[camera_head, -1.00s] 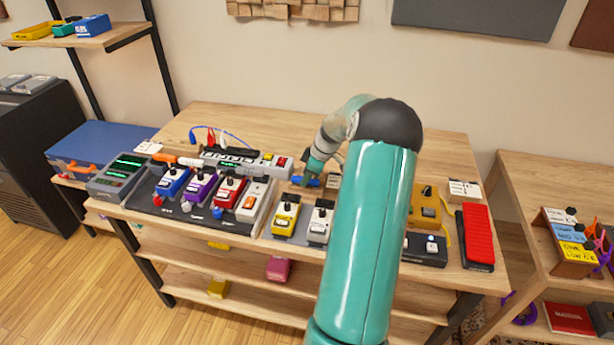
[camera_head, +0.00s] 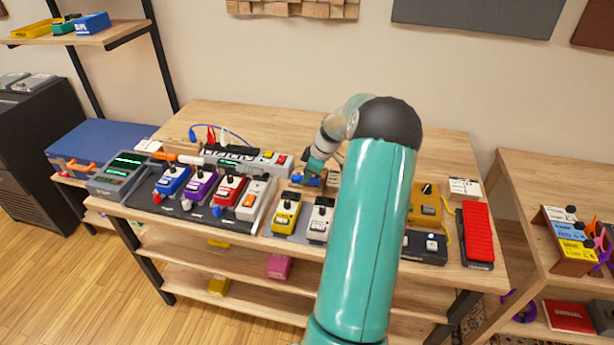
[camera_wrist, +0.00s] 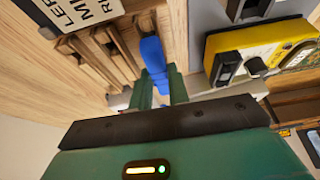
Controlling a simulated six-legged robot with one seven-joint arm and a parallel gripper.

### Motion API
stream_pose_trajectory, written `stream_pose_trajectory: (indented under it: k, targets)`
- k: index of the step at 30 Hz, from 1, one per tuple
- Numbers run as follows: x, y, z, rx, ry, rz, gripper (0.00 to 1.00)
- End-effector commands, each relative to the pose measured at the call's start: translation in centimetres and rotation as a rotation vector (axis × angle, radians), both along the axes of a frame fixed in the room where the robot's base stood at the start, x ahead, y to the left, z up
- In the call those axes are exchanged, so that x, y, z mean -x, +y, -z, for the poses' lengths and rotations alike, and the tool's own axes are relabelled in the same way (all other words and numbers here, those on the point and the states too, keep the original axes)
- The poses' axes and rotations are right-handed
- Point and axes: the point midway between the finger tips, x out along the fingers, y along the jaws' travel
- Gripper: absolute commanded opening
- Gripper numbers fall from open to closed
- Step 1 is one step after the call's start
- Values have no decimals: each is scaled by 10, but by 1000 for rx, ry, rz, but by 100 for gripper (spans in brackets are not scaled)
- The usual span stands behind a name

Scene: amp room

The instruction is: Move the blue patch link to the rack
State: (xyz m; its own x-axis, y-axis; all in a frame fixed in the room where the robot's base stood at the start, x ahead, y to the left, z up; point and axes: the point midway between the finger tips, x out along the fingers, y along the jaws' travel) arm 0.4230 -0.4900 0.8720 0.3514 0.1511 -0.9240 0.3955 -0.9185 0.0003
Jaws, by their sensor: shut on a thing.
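My gripper (camera_head: 315,170) is low over the middle of the wooden table, shut on the blue patch link (camera_head: 309,182). In the wrist view the blue link (camera_wrist: 152,58) sits between the two green fingers of my gripper (camera_wrist: 160,86) and points away from the palm. A slotted wooden rack (camera_wrist: 115,45) is just left of the link in the wrist view. In the head view the rack (camera_head: 333,179) is partly hidden by my arm. I cannot tell whether the link touches the rack or the table.
A yellow pedal (camera_wrist: 262,45) is close on the right in the wrist view; it stands in the head view too (camera_head: 286,214). A label card (camera_wrist: 75,12) lies beyond the rack. Colored pedals (camera_head: 200,187) fill the table's left front. The table's back (camera_head: 290,118) is clear.

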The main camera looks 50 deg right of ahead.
Motion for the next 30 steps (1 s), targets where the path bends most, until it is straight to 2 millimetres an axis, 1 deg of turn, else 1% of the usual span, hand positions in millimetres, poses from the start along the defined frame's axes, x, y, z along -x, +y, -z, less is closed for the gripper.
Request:
stream_pose_trajectory:
  k: [11,12,14,15,16,22,24,25,30]
  targets:
    - [0,0,1,0,0,0,0]
    - [0,0,1,0,0,0,19]
    - [0,0,1,0,0,0,31]
    - [0,0,1,0,0,0,39]
    - [0,0,1,0,0,0,43]
    - [0,0,1,0,0,0,43]
    - [0,0,2,0,0,0,57]
    - [0,0,2,0,0,0,61]
    - [0,0,2,0,0,0,61]
